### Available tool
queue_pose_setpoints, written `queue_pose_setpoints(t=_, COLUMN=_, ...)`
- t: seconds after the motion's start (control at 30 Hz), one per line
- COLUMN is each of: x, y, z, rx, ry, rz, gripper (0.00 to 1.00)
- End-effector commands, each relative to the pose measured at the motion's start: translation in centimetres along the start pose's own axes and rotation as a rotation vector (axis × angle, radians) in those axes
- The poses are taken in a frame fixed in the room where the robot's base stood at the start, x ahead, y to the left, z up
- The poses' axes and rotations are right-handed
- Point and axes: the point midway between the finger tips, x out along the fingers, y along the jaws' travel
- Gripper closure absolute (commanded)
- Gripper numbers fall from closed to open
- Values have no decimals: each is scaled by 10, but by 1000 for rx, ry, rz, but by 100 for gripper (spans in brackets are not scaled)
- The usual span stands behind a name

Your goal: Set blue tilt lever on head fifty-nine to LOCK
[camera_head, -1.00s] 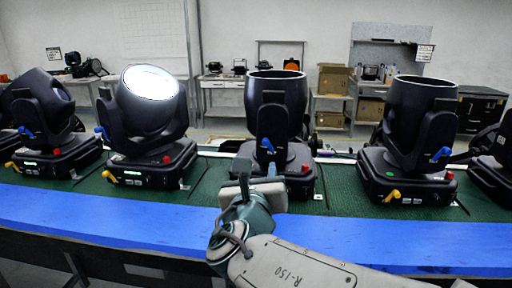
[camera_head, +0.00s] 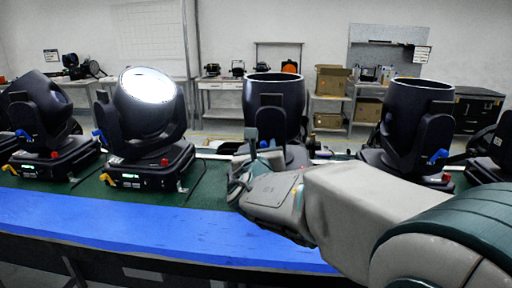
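Several black moving-head lights stand in a row on a green-topped bench. No head number is legible, so I cannot tell which is fifty-nine. My gripper (camera_head: 254,150) is raised in front of the middle head (camera_head: 276,97), at its base and lower yoke. It hides that head's blue lever, and I cannot see whether it touches anything or how far its fingers are apart. Blue levers show on the lit head (camera_head: 98,136), on the right head (camera_head: 438,157) and on the far-left head (camera_head: 22,136).
A blue strip (camera_head: 140,222) runs along the bench's front edge. Yellow levers (camera_head: 107,179) stick out low on the bases. My arm covers the bench's right front. Shelves with cardboard boxes (camera_head: 331,80) and a workbench stand behind.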

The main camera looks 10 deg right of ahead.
Motion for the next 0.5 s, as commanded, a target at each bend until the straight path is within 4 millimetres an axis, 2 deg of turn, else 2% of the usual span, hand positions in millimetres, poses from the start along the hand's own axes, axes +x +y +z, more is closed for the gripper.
queue_pose_setpoints(t=0.3, x=3, y=0, z=0, rx=0, ry=0, rz=0, gripper=63)
queue_pose_setpoints(t=0.33, x=3, y=0, z=0, rx=0, ry=0, rz=0, gripper=65)
queue_pose_setpoints(t=0.4, x=3, y=0, z=0, rx=0, ry=0, rz=0, gripper=85)
queue_pose_setpoints(t=0.47, x=3, y=0, z=0, rx=0, ry=0, rz=0, gripper=100)
queue_pose_setpoints(t=0.5, x=3, y=0, z=0, rx=0, ry=0, rz=0, gripper=100)
